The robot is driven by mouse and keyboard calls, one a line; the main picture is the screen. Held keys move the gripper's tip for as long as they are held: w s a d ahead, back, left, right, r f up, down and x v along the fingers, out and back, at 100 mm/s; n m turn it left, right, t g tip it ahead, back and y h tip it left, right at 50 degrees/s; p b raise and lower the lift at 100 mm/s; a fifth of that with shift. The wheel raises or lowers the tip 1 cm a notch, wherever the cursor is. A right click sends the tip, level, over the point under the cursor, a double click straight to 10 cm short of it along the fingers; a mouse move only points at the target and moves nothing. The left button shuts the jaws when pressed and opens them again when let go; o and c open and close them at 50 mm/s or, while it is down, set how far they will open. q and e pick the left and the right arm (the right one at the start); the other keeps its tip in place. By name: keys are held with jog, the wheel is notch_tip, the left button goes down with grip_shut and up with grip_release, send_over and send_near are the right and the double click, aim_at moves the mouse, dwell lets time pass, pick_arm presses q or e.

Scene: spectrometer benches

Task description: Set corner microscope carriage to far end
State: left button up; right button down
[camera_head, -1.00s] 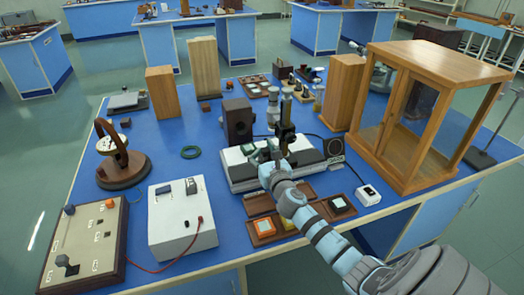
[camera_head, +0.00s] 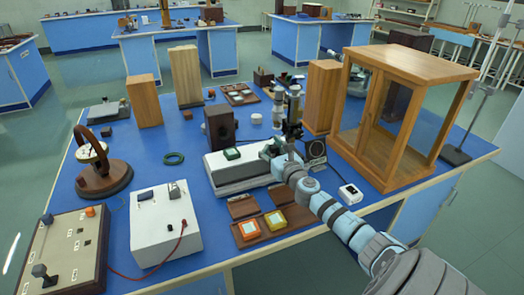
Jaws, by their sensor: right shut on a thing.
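The corner microscope (camera_head: 292,112), a dark upright with a brass-coloured part, stands at the right part of a long pale base (camera_head: 226,178) on the near bench. Its carriage is mostly hidden behind my right gripper (camera_head: 274,149). The gripper reaches in from the lower right and is shut at the microscope's foot, on what appears to be the carriage. The fingertips are small and partly hidden. A green-topped block (camera_head: 232,154) sits on the base to the left of the gripper. My left gripper is not in view.
A white power box (camera_head: 165,222) and a sample tray (camera_head: 246,229) lie in front. A small meter (camera_head: 316,150) is close on the right.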

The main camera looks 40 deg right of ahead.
jog(key=shift+d+r, duration=0.25)
jog(key=shift+d, duration=0.2)
jog(key=c, duration=1.4)
grip_release()
jog(key=shift+s+d, duration=0.1)
jog(key=shift+s, duration=0.05)
jog(key=shift+s+d+f+h, duration=0.1)
jog(key=shift+s+d+h, duration=0.1)
jog(key=shift+h, duration=0.1)
jog(key=shift+w+d+f, duration=0.1)
jog(key=shift+f, duration=0.15)
jog(key=v, duration=1.2)
jog(key=shift+r, duration=0.1)
